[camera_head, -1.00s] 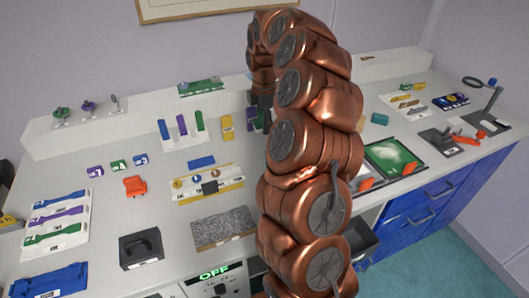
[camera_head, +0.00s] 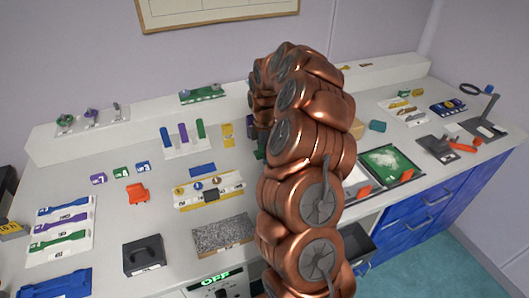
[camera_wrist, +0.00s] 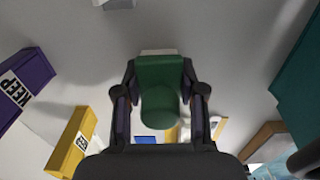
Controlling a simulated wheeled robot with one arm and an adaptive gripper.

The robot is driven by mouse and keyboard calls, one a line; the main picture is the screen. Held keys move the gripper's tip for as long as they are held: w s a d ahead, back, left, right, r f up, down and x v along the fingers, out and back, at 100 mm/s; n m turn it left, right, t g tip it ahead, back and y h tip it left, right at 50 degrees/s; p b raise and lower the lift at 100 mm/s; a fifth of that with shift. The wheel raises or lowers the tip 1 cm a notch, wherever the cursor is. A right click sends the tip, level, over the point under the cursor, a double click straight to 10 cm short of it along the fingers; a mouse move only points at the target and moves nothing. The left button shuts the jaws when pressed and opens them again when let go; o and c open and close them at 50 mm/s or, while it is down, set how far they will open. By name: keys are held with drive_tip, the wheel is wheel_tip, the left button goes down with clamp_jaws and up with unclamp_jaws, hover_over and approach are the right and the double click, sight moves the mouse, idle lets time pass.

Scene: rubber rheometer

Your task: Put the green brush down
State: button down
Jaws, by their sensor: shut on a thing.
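The green brush (camera_wrist: 160,95) is between the two fingers of my gripper (camera_wrist: 160,80) in the wrist view, with a finger pressed against each side. Below the brush a pale grey surface shows; I cannot tell whether the brush touches it. In the head view my copper arm covers most of the gripper. A small dark green patch beside the arm may be the brush, but this is not clear.
A teal block (camera_wrist: 302,75) is at right. In the head view, a white rack (camera_head: 187,148) with coloured pieces stands left of my arm.

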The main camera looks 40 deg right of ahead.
drive_tip(key=shift+f+b, duration=0.35)
drive_tip(key=shift+f, duration=0.3)
drive_tip(key=c, duration=0.7)
unclamp_jaws()
drive_tip(key=shift+r, duration=0.2)
